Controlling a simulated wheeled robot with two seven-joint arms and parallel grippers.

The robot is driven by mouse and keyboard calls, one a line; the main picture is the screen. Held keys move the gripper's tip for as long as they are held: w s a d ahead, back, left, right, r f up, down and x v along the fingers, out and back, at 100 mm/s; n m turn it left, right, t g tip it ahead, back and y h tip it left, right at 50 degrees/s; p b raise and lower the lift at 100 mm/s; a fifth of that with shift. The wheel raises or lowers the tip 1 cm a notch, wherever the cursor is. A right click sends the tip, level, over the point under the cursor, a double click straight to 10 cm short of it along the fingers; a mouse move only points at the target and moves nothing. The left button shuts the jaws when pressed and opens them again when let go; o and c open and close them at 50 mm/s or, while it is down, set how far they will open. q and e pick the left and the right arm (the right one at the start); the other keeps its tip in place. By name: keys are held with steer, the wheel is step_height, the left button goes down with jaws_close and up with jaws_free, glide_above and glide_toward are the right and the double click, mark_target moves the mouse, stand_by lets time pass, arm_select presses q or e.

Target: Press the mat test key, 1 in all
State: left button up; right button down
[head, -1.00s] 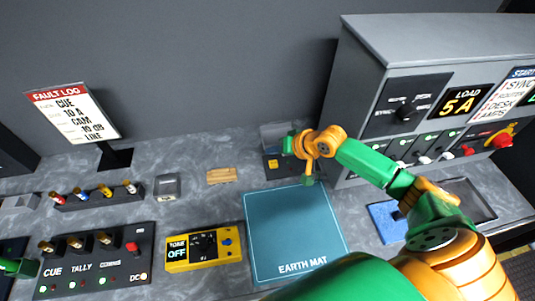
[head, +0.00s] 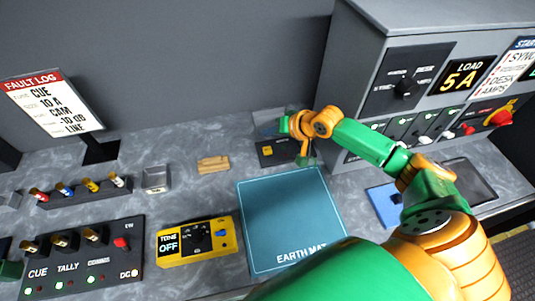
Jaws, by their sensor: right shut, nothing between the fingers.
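The earth mat (head: 285,222) is a flat teal mat on the grey bench. Just behind it stands a small dark box (head: 266,160) with a yellow patch on it, partly hidden by my right arm. I cannot tell which part of it is the mat test key. My right gripper (head: 305,160) is shut and empty, pointing down at the right side of this box, by the mat's far edge. Whether it touches the box is unclear. A green part at the far left edge may belong to my left arm; its jaws do not show.
A yellow tone unit (head: 196,241) lies left of the mat. A cue panel (head: 82,258) and a row of coloured plugs (head: 90,192) are further left. A blue pad (head: 386,205) lies right of the mat. The grey load cabinet (head: 425,85) rises at the right.

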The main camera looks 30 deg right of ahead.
mark_target(270, 152)
step_height(270, 152, down, 5)
steer(key=b, duration=0.3)
arm_select(q)
step_height(270, 152, down, 5)
steer(key=shift+r, duration=0.15)
arm_select(e)
steer(key=shift+f, duration=0.15)
stand_by(1.3)
arm_select(q)
steer(key=shift+b, duration=0.3)
arm_select(e)
steer(key=shift+f, duration=0.4)
arm_select(q)
steer(key=shift+f, duration=0.25)
arm_select(e)
steer(key=shift+f, duration=0.45)
arm_select(q)
steer(key=shift+r+p, duration=0.9)
steer(key=shift+r, duration=0.15)
arm_select(e)
steer(key=shift+r, duration=0.85)
